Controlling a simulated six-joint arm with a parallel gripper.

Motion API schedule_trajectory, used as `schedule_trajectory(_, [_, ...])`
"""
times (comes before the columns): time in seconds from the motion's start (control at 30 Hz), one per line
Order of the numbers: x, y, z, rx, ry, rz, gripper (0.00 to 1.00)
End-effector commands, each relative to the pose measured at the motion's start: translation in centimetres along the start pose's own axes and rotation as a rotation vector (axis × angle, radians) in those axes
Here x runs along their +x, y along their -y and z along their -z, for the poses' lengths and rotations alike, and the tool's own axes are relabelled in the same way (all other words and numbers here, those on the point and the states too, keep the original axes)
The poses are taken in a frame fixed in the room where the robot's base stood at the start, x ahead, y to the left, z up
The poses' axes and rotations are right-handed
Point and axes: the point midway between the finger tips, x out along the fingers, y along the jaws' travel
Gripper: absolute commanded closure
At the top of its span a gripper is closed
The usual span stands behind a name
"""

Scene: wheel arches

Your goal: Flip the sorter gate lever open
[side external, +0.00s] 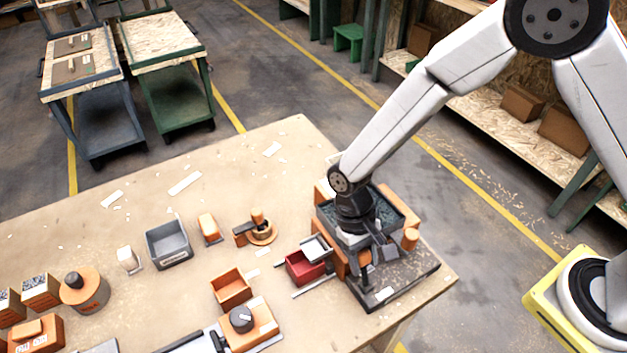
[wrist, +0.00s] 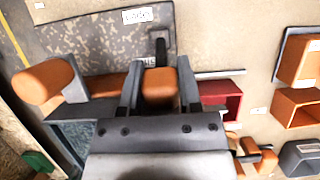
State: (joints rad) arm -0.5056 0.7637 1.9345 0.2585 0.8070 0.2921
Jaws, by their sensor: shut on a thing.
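The sorter (side external: 408,208) stands at the table's right end, an orange body with a dark tray-like top on a dark speckled base plate (side external: 405,287). My gripper (side external: 376,254) is down at its front side. In the wrist view my gripper's two fingers (wrist: 158,92) are shut on an orange block-shaped handle (wrist: 158,84), which I take to be the gate lever's grip. A dark upright bar (wrist: 160,48) shows just beyond it. The fingers and wrist hide part of the lever and gate, so I cannot tell the gate's position.
An orange cylinder (side external: 410,239) sticks out at the sorter's right. A red bin (side external: 303,268) stands close on its left, with an orange bin (side external: 231,289) and a knob box (side external: 250,324) further left. A grey bin (side external: 168,243) stands behind. The table's back left is mostly clear.

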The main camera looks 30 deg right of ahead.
Motion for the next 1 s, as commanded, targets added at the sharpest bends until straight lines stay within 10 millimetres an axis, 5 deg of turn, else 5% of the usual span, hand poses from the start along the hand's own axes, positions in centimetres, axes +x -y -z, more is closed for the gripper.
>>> schedule_trajectory(1.0, [0.7, 0.0, -2.5, -0.001, -0.390, 0.001, 1.00])
